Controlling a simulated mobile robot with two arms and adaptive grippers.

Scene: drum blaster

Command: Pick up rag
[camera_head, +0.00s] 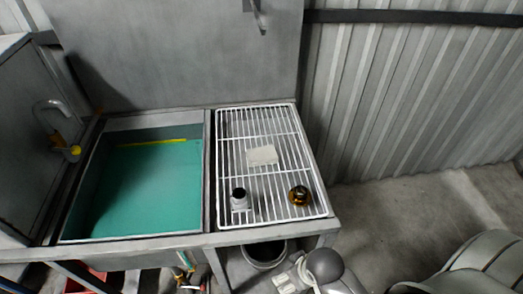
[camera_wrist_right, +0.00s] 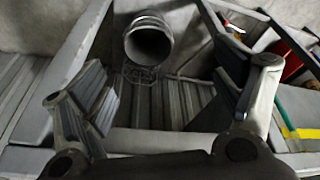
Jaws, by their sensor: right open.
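A small pale folded block, which looks like the rag (camera_head: 262,156), lies on the white wire rack (camera_head: 222,150) beside the sink, near the rack's middle. In the right wrist view my right gripper (camera_wrist_right: 165,95) is open, its two grey fingers wide apart with nothing between them. The rag cannot be made out in that view. My left gripper is not in view.
A sink with teal liquid (camera_head: 150,185) is left of the rack, with a tap (camera_head: 50,108) at its left. A small metal cylinder (camera_head: 239,200) and an amber round object (camera_head: 299,196) stand on the rack's front part. A bucket (camera_head: 264,254) is below; it also shows in the wrist view (camera_wrist_right: 148,40).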

